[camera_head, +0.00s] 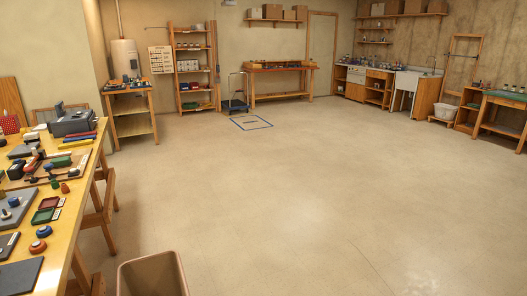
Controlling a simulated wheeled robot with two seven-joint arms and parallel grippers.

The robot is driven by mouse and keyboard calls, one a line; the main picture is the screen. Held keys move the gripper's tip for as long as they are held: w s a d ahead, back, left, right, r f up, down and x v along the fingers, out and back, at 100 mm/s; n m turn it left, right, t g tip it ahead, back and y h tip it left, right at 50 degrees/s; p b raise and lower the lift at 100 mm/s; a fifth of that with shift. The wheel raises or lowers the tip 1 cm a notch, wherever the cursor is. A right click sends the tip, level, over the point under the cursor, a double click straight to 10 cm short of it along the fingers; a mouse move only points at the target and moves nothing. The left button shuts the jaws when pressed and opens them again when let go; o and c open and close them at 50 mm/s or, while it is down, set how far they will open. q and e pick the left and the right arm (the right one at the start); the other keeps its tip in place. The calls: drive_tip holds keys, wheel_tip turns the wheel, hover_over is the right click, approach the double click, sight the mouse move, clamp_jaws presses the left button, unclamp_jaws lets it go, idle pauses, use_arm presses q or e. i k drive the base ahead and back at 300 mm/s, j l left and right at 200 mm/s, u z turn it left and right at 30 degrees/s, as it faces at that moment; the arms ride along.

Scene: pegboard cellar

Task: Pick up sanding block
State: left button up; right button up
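I cannot make out for sure which thing is the sanding block. The wooden workbench (84,218) at the left edge holds many small tools and blocks, and several are too small to name. Among them are a flat green block (61,162), a dark grey machine or box (75,123) and an open green and red case (45,215). Neither of my grippers is in view, so I cannot see whether they are open or shut.
A brown bin (152,276) stands on the floor at the bottom, right of the workbench. The middle floor (300,180) is wide and clear. A cart (237,95) stands by a blue floor outline (251,123) near the back. Benches and shelves line the walls.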

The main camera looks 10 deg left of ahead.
sight(64, 162)
drive_tip(key=i+l+z, duration=0.2)
drive_tip(key=i, duration=0.4)
drive_tip(key=i+l+z, duration=0.15)
drive_tip(key=i, duration=0.5)
drive_tip(key=i+j+u, duration=0.15)
drive_tip(key=i+u, duration=0.25)
drive_tip(key=i, duration=0.3)
drive_tip(key=i+u, duration=0.45)
drive_tip(key=i, duration=0.25)
drive_tip(key=i+l+u, duration=0.4)
drive_tip(key=i, duration=0.25)
drive_tip(key=i+u, duration=0.3)
drive_tip(key=i, duration=0.2)
drive_tip(key=i+u, duration=0.35)
drive_tip(key=i+l+u, duration=0.3)
drive_tip(key=i, duration=0.25)
